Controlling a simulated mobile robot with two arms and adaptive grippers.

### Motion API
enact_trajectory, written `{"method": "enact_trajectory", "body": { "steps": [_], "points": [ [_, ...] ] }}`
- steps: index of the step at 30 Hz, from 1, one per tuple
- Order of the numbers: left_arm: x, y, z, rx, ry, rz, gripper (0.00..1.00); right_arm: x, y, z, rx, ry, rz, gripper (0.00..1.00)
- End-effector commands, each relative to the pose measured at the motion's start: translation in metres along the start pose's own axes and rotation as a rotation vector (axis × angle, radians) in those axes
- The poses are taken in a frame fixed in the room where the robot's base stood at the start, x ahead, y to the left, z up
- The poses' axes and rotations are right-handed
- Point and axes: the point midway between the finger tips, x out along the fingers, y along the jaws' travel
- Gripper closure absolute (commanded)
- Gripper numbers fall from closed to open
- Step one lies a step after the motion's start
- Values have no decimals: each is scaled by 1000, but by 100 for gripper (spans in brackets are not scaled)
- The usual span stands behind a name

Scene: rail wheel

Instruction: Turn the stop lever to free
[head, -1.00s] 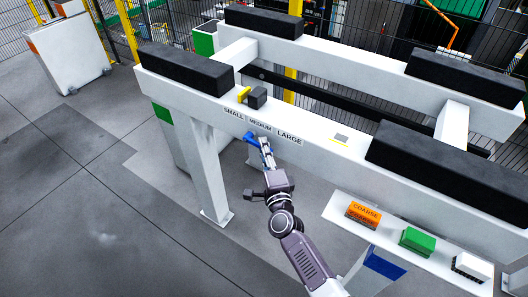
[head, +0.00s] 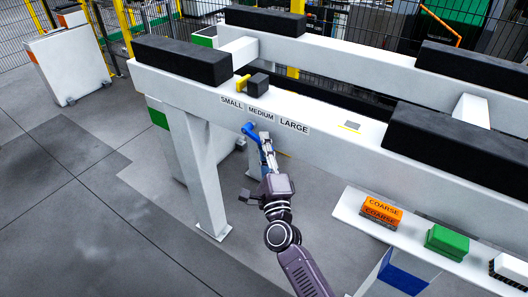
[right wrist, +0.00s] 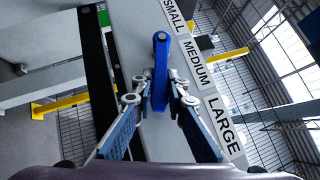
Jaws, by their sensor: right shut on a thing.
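A blue lever (head: 250,129) sits on the front face of the white rail beam, just below the SMALL, MEDIUM and LARGE labels (head: 262,115). In the head view it slants down to the right from its rounded end. My right gripper (head: 264,146) reaches up from below and is shut on the lever's lower part. In the right wrist view the blue lever (right wrist: 161,62) stands between the two fingers (right wrist: 158,98), its rounded end beyond the tips. The fingers hide part of its lower end. My left gripper is not in view.
A yellow piece (head: 242,84) and a dark block (head: 258,83) sit on the beam (head: 320,110). Long black pads (head: 180,59) lie along it. At lower right, a white shelf (head: 350,210) holds an orange COARSE block (head: 381,211) and a green block (head: 446,241).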

Motion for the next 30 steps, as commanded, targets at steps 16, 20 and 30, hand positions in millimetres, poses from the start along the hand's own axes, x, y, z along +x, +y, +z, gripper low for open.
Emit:
{"method": "enact_trajectory", "body": {
  "steps": [16, 20, 30],
  "points": [
    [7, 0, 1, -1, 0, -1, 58, -1, 2, 0, 11, -1, -8, 77],
    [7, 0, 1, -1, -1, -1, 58, -1, 2, 0, 11, -1, -8, 68],
    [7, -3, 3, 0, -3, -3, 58, -8, 2, 0, 11, -1, -8, 68]
  ]
}}
